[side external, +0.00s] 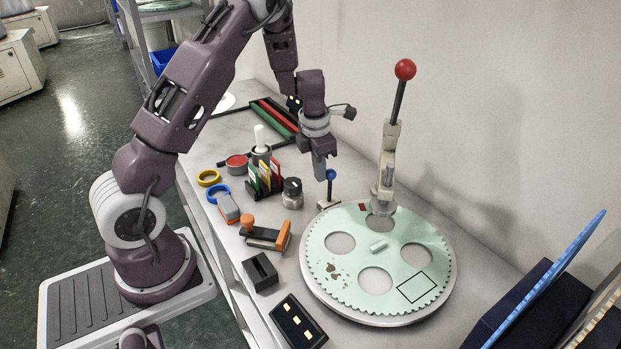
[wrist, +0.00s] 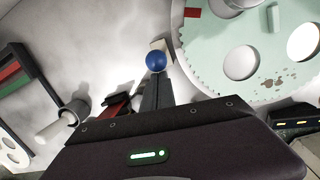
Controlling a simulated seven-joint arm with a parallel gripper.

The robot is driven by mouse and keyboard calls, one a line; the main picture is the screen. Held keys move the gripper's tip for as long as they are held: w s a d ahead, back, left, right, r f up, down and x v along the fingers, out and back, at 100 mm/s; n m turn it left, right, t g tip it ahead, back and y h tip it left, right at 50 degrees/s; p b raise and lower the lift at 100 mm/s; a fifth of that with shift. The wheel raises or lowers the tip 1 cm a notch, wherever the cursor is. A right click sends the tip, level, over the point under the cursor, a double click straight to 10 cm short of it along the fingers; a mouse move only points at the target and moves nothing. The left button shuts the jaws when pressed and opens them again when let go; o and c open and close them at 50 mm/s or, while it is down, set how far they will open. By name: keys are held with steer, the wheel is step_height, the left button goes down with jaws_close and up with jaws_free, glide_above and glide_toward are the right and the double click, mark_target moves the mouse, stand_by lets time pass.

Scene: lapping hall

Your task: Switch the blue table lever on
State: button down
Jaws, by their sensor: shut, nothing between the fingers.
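The blue table lever (side external: 331,176) has a blue ball on a thin dark stem, rising from a small pale base on the bench. In the side view it stands close to upright. My gripper (side external: 321,179) points down with its fingers shut and empty, just left of the blue ball and at about its height. In the wrist view the ball (wrist: 156,60) lies right beyond the shut fingertips (wrist: 154,78) and hides most of the stem. I cannot tell whether the fingers touch the ball.
A round pale-green toothed plate (side external: 340,219) lies right of the lever. Behind it stands a taller red-ball lever (side external: 404,71) on a pale clamp. A dark knob (side external: 292,193), a file holder (side external: 265,176) and an orange-handled tool (side external: 265,236) stand left of the lever.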

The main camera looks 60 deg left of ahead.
steer(key=w, duration=0.3)
steer(key=shift+w+r, duration=0.15)
steer(key=shift+w, duration=0.2)
steer(key=shift+w+d+f, duration=0.1)
steer(key=shift+w+f, duration=0.05)
steer(key=shift+w, duration=0.6)
steer(key=shift+w+d+f, duration=0.1)
steer(key=shift+w+f, duration=0.1)
steer(key=shift+w, duration=0.5)
steer(key=shift+w+d+f, duration=0.1)
steer(key=shift+w+f, duration=0.05)
steer(key=shift+w, duration=0.6)
steer(key=s+r, duration=0.1)
steer(key=s+a+r, duration=0.1)
steer(key=s, duration=0.1)
steer(key=s+r, duration=0.1)
steer(key=shift+s+a+r, duration=0.15)
steer(key=shift+s+a, duration=0.05)
steer(key=shift+a, duration=0.05)
steer(key=w+r, duration=0.4)
steer(key=w, duration=0.4)
steer(key=shift+w+d+r, duration=0.15)
steer(key=shift+w+r, duration=0.1)
steer(key=shift+r, duration=0.1)
